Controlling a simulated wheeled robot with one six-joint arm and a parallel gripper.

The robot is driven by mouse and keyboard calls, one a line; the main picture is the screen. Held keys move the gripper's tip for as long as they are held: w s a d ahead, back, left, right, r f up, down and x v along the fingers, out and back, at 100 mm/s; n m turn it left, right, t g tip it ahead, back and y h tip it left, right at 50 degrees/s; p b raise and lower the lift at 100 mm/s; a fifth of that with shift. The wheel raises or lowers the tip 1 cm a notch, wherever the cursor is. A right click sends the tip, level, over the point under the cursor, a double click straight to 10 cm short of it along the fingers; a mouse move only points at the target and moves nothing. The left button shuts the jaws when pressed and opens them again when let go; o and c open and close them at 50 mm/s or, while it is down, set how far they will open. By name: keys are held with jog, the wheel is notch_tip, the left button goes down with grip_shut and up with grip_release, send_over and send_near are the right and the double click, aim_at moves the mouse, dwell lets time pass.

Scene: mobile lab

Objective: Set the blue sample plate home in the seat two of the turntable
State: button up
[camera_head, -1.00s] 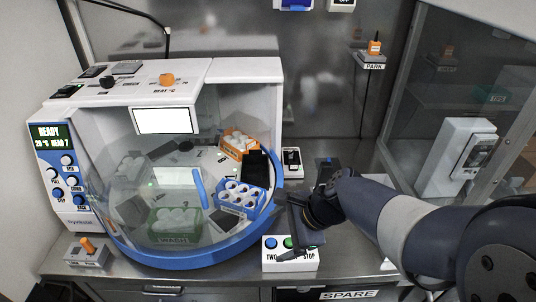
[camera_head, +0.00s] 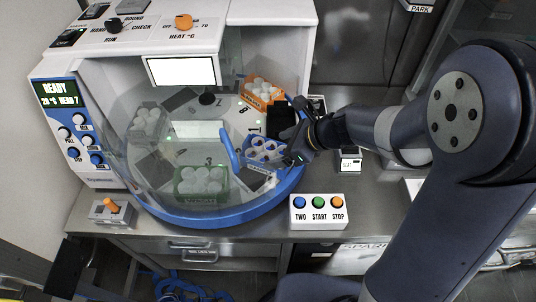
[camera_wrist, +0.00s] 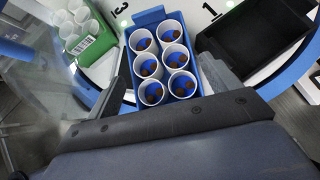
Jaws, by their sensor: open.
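The blue sample plate (camera_head: 262,158) holds several white cups and sits at the turntable's (camera_head: 232,216) near right side, inside the clear cover's opening. In the wrist view the plate (camera_wrist: 133,83) lies between the marks 3 and 1, and its cups show blue and brown contents. My gripper (camera_wrist: 162,88) is open, with one finger on each side of the plate's near part; whether they touch it is unclear. In the head view my gripper (camera_head: 287,157) reaches in from the right. The number of the seat under the plate is hidden, and I cannot tell if the plate is fully down.
An empty black holder (camera_wrist: 240,42) is right of the plate. A green rack (camera_head: 202,184) and an orange rack (camera_head: 262,94) stand on the turntable. The clear cover (camera_head: 150,150) is close on the left. A button box (camera_head: 318,212) stands in front.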

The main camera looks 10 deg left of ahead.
aim_at(270, 152)
jog(key=shift+x, duration=1.85)
jog(key=shift+c, duration=0.4)
jog(key=c, duration=0.7)
jog(key=shift+r, duration=0.5)
notch_tip(270, 152, up, 2)
jog(key=shift+w+r, duration=0.1)
jog(key=shift+r, duration=0.1)
jog(key=s+d, duration=0.1)
jog(key=d, duration=0.5)
jog(key=s+d+b, duration=0.1)
jog(key=d, duration=0.5)
jog(key=s+d+b, duration=0.1)
jog(key=d, duration=0.5)
